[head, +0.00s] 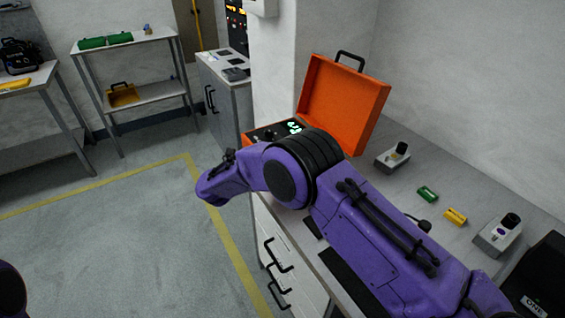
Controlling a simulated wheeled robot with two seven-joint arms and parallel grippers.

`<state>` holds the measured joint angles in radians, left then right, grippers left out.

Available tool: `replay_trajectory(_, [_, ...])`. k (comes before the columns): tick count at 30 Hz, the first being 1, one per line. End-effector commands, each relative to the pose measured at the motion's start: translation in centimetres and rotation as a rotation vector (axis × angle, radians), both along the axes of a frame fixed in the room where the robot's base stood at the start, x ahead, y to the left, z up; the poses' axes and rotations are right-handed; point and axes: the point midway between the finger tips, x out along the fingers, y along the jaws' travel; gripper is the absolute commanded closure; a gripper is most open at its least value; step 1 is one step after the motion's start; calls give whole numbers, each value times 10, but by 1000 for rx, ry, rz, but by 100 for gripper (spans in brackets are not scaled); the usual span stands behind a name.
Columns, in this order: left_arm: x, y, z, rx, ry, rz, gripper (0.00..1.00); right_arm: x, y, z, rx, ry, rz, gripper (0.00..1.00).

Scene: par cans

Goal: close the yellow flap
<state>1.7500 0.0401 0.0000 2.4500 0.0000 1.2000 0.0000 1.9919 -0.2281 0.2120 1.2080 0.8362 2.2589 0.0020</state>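A small yellow piece (455,216) lies on the grey worktop at the right. It is the closest yellow thing, but I cannot tell whether it is the flap or whether it is open or shut. A similar green piece (427,194) lies just behind it. My purple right arm crosses the picture from the lower right, over the worktop, and its far end is beyond the worktop's left edge. No fingers of my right gripper show. Only a bit of my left arm shows at the lower left edge, and my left gripper is not in view.
An open orange case (342,103) stands behind my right arm, its front partly hidden. Two small grey devices with black knobs (393,156) (497,236) and a black box (541,283) stand on the worktop. A shelf table (125,38) is far left. The floor at left is clear.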

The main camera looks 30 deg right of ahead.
Motion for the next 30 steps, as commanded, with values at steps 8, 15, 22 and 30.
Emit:
replay_trajectory(8, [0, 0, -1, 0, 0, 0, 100, 1, -1, 2, -11, -3, 0, 100])
replay_trajectory(15, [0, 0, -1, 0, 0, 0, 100, 1, -1, 1, -10, -2, 0, 55])
replay_trajectory(22, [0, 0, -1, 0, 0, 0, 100, 0, -1, -1, -7, 1, -1, 55])
replay_trajectory(30, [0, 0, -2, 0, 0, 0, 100, -2, 3, -3, -5, 5, -4, 55])
